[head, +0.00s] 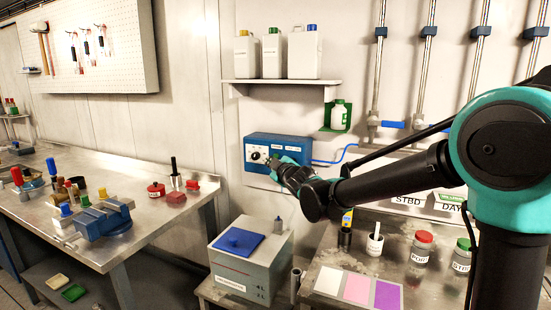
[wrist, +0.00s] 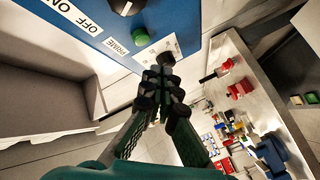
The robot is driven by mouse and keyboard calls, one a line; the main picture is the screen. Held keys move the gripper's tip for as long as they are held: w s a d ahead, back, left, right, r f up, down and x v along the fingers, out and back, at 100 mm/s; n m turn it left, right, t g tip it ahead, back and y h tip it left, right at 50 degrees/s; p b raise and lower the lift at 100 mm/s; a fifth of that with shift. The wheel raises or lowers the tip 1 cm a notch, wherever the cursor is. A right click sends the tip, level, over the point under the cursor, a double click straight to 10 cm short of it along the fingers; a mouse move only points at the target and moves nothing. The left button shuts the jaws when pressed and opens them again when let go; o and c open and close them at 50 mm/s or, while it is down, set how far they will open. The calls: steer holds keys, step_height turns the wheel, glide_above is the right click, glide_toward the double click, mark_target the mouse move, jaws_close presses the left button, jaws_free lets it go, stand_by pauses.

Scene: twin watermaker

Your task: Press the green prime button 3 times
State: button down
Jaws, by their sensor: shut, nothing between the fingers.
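The blue control panel (head: 262,146) is mounted on the back wall and fills the top left of the wrist view (wrist: 80,22). The green prime button (wrist: 140,36) stands out from its face, beside the white PRIME label (wrist: 117,47). My gripper (head: 277,165) is in front of the panel's lower middle in the head view, and it hides part of the panel. In the wrist view my gripper (wrist: 165,68) is shut and empty, with its tips just below and right of the button. I cannot tell whether the tips touch the panel.
A black knob (wrist: 125,5) sits on the panel near the button. A shelf (head: 282,82) with several jugs is above. A grey box (head: 240,279) with a blue lid stands below. The left workbench (head: 120,180) holds a vise and tools. Blue tubing (head: 345,153) runs right.

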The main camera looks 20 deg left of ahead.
steer(key=shift+w+d, duration=0.1)
steer(key=shift+w, duration=1.05)
steer(key=shift+w, duration=0.1)
stand_by(0.7)
steer(key=shift+w, duration=0.35)
steer(key=shift+w+d, duration=0.1)
steer(key=shift+w, duration=0.35)
stand_by(0.7)
steer(key=shift+s, duration=0.9)
steer(key=shift+s+a, duration=0.15)
steer(key=shift+s, duration=1.1)
steer(key=shift+s+a, duration=0.1)
steer(key=shift+s, duration=1.1)
